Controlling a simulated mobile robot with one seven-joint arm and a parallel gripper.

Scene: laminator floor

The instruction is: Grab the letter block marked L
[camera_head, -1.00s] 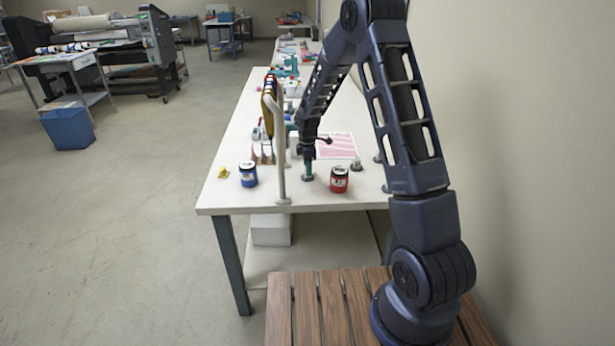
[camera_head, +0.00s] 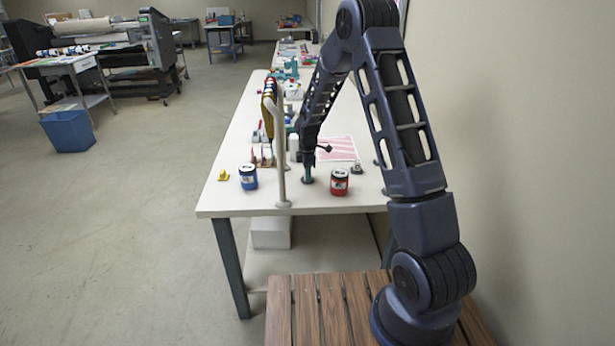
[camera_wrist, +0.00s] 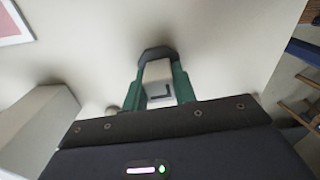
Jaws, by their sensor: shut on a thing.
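The letter block (camera_wrist: 159,92) is pale with a dark L on the face turned to the wrist camera. It sits between the green fingers of my gripper (camera_wrist: 158,68), which is shut on it. In the head view my gripper (camera_head: 308,178) is low at the white table's top, between a blue jar and a red jar. The block cannot be made out there. Whether it still touches the table I cannot tell.
The blue jar (camera_head: 248,176) stands left of my gripper and the red jar (camera_head: 339,182) right of it. A pale upright post (camera_head: 280,155) rises close on the left. A pink printed sheet (camera_head: 337,148) lies behind. The table's (camera_head: 225,200) front left is mostly clear.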

